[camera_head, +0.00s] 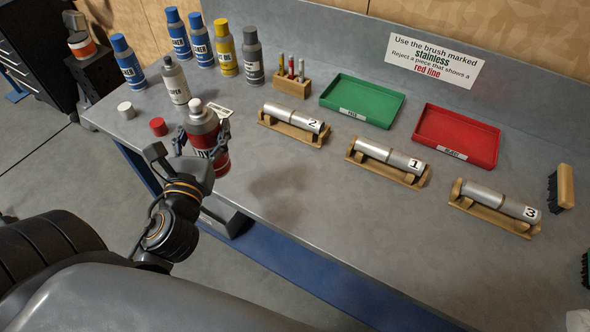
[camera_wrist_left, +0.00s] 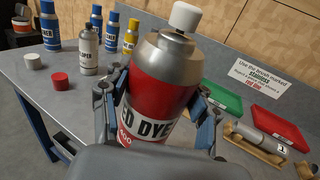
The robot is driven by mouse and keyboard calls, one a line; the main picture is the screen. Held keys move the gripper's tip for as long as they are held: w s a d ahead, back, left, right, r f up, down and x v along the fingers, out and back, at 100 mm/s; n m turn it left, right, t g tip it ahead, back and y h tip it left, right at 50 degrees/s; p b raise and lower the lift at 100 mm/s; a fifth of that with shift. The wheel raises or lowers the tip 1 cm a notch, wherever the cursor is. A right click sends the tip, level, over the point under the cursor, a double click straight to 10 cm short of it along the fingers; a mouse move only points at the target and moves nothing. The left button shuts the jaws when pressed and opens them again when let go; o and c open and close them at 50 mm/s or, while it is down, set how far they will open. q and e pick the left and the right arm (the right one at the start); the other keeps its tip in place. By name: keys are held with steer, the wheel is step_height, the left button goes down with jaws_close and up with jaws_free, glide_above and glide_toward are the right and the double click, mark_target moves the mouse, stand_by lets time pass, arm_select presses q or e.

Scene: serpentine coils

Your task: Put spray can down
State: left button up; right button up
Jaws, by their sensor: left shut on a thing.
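My left gripper (camera_head: 203,140) is shut around a red spray can (camera_head: 220,160) with a silver shoulder and a white nozzle. The can is near the left front part of the grey workbench (camera_head: 300,210). In the left wrist view, the can (camera_wrist_left: 160,90) stands between the two fingers, and its label reads "ED DYE" in part. It is slightly tilted in that view. I cannot tell whether its base touches the bench, as the gripper hides part of it. My right gripper is not in view.
A red cap (camera_head: 158,126) and a white cap (camera_head: 126,110) lie left of the can. Several other cans stand behind, including a silver one (camera_head: 176,82). Wooden stands with numbered metal cylinders (camera_head: 294,118), a green tray (camera_head: 362,99) and a red tray (camera_head: 457,134) are to the right. The front middle is clear.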

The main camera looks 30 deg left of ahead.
arm_select(q)
steer(key=w+d+f+b, duration=0.2)
steer(key=w+f+b, duration=1.1)
steer(key=shift+w+d, duration=0.25)
steer(key=shift+d, duration=0.15)
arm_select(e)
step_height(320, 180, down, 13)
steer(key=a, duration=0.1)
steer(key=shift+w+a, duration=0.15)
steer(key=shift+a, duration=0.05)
arm_select(q)
steer(key=shift+f, duration=0.2)
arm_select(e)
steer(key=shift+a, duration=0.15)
arm_select(q)
steer(key=o, duration=1.5)
steer(key=shift+f, duration=0.1)
